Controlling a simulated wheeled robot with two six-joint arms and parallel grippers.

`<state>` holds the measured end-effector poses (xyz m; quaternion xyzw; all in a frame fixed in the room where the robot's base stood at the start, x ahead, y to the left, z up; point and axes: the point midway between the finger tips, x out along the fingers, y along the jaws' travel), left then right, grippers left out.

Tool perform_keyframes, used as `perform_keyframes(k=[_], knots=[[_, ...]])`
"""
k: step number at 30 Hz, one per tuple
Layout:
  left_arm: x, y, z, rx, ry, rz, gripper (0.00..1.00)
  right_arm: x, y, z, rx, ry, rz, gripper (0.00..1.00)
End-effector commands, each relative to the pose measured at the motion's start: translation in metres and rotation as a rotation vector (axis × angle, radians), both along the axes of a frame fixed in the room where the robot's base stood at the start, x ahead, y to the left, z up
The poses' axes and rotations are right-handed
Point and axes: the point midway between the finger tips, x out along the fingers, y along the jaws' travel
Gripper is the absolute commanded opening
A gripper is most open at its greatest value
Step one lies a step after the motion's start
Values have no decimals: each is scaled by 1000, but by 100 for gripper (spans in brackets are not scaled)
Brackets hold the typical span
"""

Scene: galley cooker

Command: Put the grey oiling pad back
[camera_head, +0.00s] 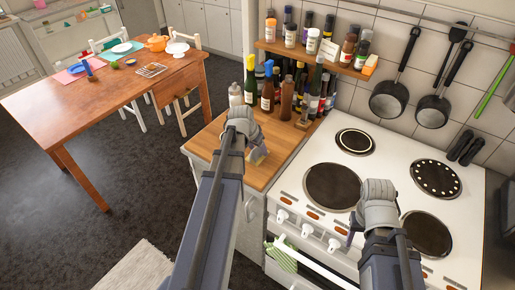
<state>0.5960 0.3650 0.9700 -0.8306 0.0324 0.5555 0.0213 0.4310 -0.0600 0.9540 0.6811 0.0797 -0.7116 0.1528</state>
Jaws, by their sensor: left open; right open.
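My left gripper (255,147) is open above the wooden counter, left of the cooker. A small pale yellowish item (258,156) shows right at its fingertips, partly hidden by them; I cannot tell whether it is the grey oiling pad or whether the fingers touch it. My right gripper (352,229) is open and empty over the front of the white cooker (310,170), near the front hotplates. A small brownish-grey block (303,122) is on the counter (283,150) by the bottles; I cannot tell what it is.
Bottles (267,95) crowd the back of the counter, below a spice shelf (330,63). Pans (388,100) hang on the tiled wall. A green-striped towel (282,256) hangs on the oven rail. A laid wooden table (110,105) stands at the left, with open floor between.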

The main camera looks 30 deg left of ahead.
Motion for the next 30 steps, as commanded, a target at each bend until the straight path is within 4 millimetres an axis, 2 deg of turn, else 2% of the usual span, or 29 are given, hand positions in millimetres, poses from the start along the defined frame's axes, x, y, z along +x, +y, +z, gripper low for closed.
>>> perform_keyframes(k=[8,14,30], knots=[[0,0,2,0,0,0,63,0,0,2,0,0,0,50],[-4,0,15,0,0,0,63,0,0,15,0,0,0,50],[-35,2,91,-1,0,2,63,0,0,91,0,0,2,50]])
